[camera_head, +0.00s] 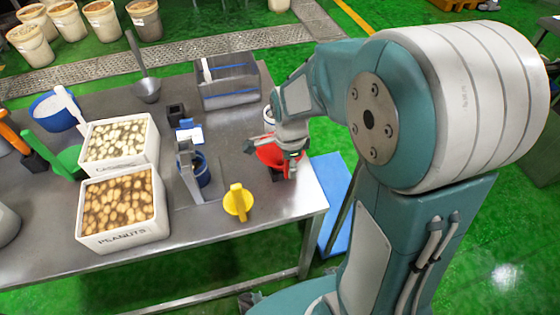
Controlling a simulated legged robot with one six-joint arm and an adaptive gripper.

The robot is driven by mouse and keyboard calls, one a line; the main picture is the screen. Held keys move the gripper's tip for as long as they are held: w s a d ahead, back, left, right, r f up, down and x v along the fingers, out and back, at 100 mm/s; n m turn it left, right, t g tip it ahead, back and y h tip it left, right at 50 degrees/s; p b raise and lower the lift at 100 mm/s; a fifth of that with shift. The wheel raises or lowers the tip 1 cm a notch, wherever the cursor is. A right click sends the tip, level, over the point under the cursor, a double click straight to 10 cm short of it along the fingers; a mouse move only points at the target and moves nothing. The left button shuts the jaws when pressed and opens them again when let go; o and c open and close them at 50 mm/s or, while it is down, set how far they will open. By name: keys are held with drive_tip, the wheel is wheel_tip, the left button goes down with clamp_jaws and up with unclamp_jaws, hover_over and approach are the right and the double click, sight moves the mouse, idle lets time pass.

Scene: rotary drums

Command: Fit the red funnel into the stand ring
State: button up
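The red funnel (267,156) is near the right side of the steel table, its wide mouth partly hidden by my gripper (285,154). My gripper is pointed down at the funnel's right side and overlaps it in this view. I cannot tell whether the fingers are closed on the rim or whether the funnel is lifted. A grey stand (187,172) with a white and blue top part stands to the left of the funnel, on a flat base plate. A blue cup (203,176) is beside its post. The stand's ring cannot be made out clearly.
A yellow funnel-like piece (236,203) lies in front, between stand and gripper. White bins of cashews (119,166) and peanuts (124,237) are at left. A grey metal bin (228,97) and a scoop (147,90) are behind. The table's right edge is close to my gripper.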

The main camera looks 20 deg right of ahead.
clamp_jaws()
